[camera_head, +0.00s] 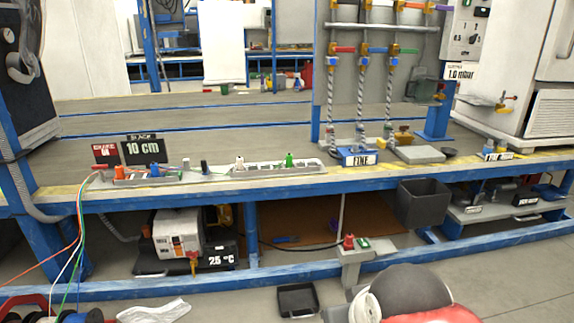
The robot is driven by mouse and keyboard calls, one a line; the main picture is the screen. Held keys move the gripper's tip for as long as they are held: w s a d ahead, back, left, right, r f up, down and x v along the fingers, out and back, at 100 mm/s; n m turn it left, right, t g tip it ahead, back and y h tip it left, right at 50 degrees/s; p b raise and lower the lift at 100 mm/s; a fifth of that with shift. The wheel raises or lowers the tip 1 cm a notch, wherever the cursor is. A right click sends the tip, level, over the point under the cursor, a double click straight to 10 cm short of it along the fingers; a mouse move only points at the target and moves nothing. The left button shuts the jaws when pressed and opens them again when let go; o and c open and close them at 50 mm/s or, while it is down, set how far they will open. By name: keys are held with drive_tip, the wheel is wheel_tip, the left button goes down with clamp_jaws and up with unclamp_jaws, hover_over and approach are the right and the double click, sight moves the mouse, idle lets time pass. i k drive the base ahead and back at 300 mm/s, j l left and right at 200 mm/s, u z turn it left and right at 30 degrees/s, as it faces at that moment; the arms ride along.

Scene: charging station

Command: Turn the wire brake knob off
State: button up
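I cannot make out a knob that is clearly the wire brake knob. At the bottom left corner, a blue wire spool (85,317) and part of a red frame (22,302) show, cut off by the picture edge. Orange, white and green wires (76,228) run from there up to the bench. My gripper is not in view.
A long blue-edged bench (330,182) crosses the view, with sockets and plugs (268,168) on it. A dark bin (420,203) hangs at its front edge. A black tray (297,300) and clear plastic (153,311) lie on the floor. A dark and red rounded object (415,293) stands in the foreground.

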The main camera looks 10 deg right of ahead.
sight(102, 166)
drive_tip(key=i+j+u, duration=0.25)
drive_tip(key=i+j, duration=0.15)
drive_tip(key=i+j+u, duration=0.5)
drive_tip(key=i, duration=0.35)
drive_tip(key=i+j+u, duration=0.1)
drive_tip(key=i+u, duration=0.15)
drive_tip(key=i, duration=0.15)
